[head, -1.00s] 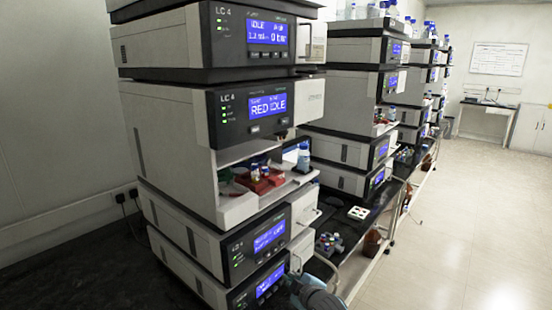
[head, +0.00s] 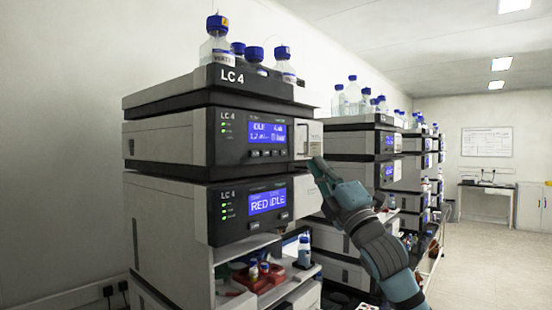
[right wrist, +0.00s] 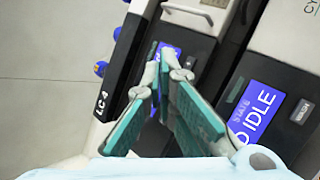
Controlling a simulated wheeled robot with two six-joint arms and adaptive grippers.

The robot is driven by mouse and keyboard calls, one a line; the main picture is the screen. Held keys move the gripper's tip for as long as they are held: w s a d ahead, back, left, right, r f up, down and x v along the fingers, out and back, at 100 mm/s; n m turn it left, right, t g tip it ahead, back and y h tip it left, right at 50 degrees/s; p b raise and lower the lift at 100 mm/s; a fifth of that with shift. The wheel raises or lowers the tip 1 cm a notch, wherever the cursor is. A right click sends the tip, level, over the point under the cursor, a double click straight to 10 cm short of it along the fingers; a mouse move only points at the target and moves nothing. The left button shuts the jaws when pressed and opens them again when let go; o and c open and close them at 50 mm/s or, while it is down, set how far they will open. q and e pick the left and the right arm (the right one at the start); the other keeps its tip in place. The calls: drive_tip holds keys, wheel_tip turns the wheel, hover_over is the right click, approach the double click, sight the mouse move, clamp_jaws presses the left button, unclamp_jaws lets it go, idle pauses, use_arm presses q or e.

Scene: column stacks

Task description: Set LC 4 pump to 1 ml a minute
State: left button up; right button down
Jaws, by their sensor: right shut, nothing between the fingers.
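The LC 4 pump (head: 231,141) is the upper dark-fronted module of the near stack. Its blue screen (head: 266,132) reads IDLE and a flow that looks like 1.2 ml/min. A row of small buttons (head: 267,153) sits under the screen. My right gripper (head: 317,163) is shut and empty, just right of the pump's lower right corner. In the right wrist view its fingers (right wrist: 160,68) partly cover the pump's screen (right wrist: 168,47); contact cannot be told. My left gripper is out of view.
The module below (head: 223,211) has a screen reading RED IDLE. Blue-capped bottles (head: 217,50) stand in the LC 4 top tray (head: 262,77). More stacks (head: 355,138) recede behind my right arm. The floor (head: 490,255) at right is clear.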

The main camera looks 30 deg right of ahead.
sight(275, 153)
drive_tip(key=shift+s+d+r+n+t, duration=0.15)
drive_tip(key=shift+s+r, duration=0.25)
drive_tip(key=shift+r, duration=0.25)
drive_tip(key=shift+s+r+n+t, duration=0.15)
drive_tip(key=shift+s+r, duration=0.25)
drive_tip(key=shift+r, duration=0.2)
drive_tip(key=shift+w, duration=0.15)
drive_tip(key=w+a+p, duration=0.2)
drive_tip(key=w+p, duration=0.5)
drive_tip(key=w, duration=0.1)
drive_tip(key=shift+a, duration=0.25)
drive_tip(key=shift+w+f, duration=0.1)
drive_tip(key=shift+w, duration=0.05)
